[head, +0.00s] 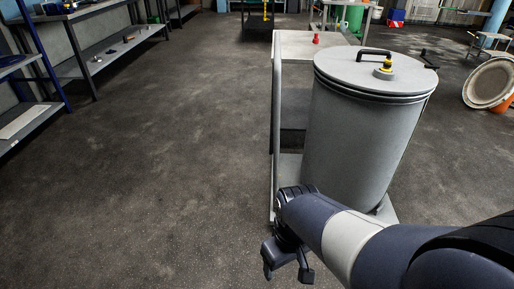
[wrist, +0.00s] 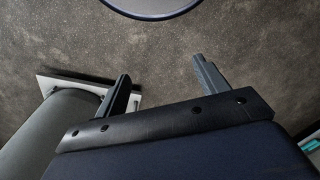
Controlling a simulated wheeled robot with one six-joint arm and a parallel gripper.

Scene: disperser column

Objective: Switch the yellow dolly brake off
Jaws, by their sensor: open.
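A large grey drum (head: 355,140) with a grey lid stands on a pale flat dolly base (head: 388,212), right of centre in the head view. No yellow brake shows on the base; my arm hides part of its near side. My gripper (head: 287,278) is low over the floor, in front of the dolly's near left corner, open and empty. In the wrist view my gripper's fingers (wrist: 161,69) stand wide apart with bare floor between them. The drum (wrist: 50,130) and a corner of the pale dolly base (wrist: 60,84) lie left of and behind the left finger.
A yellow and black knob (head: 384,68) and a black handle (head: 374,53) sit on the lid. A pale cart (head: 277,110) with a red object (head: 316,38) on top stands behind the drum. Shelving benches (head: 120,47) line the left. The floor (head: 160,160) left of the dolly is clear.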

